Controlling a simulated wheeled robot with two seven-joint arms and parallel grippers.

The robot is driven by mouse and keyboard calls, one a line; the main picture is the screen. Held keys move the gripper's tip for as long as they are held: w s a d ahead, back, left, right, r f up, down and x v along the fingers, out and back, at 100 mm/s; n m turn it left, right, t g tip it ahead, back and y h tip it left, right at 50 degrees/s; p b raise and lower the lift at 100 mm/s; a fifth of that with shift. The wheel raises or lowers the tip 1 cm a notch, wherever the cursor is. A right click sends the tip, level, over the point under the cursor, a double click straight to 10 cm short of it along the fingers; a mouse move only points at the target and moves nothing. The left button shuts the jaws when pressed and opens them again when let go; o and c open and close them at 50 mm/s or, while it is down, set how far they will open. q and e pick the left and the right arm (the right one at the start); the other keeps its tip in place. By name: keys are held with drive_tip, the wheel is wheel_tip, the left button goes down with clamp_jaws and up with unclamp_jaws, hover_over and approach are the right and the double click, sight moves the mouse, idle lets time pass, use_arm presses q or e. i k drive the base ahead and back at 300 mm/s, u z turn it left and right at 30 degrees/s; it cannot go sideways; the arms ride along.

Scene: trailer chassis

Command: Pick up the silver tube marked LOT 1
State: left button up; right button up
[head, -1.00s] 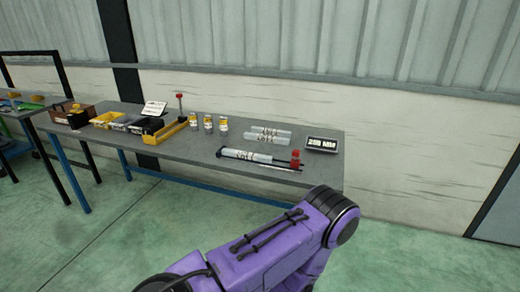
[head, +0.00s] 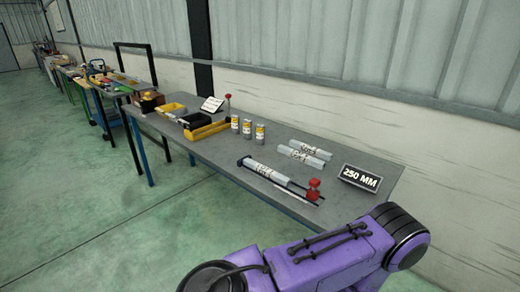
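Two silver tubes lie side by side on the grey table's right half: a back tube (head: 309,149) and a front tube (head: 299,155). Both carry dark markings too small to read, so I cannot tell which is LOT 1. A third silver tube (head: 267,172), also with dark marks, lies nearer the table's front edge in a black frame with a red part (head: 313,190) at its right end. A purple arm of mine crosses the lower right, in front of the table. Neither gripper shows in the view.
The grey table (head: 215,150) stands along the wall. A black sign (head: 361,178) reading 250 MM stands at its right end. Several yellow-and-white cans (head: 247,128) stand mid-table. Yellow and black bins (head: 195,121) sit further left. More benches (head: 120,85) continue left; green floor is clear in front.

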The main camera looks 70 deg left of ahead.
sight(274, 176)
drive_tip(key=u, duration=0.7)
drive_tip(key=i, duration=0.7)
drive_tip(key=u, duration=0.9)
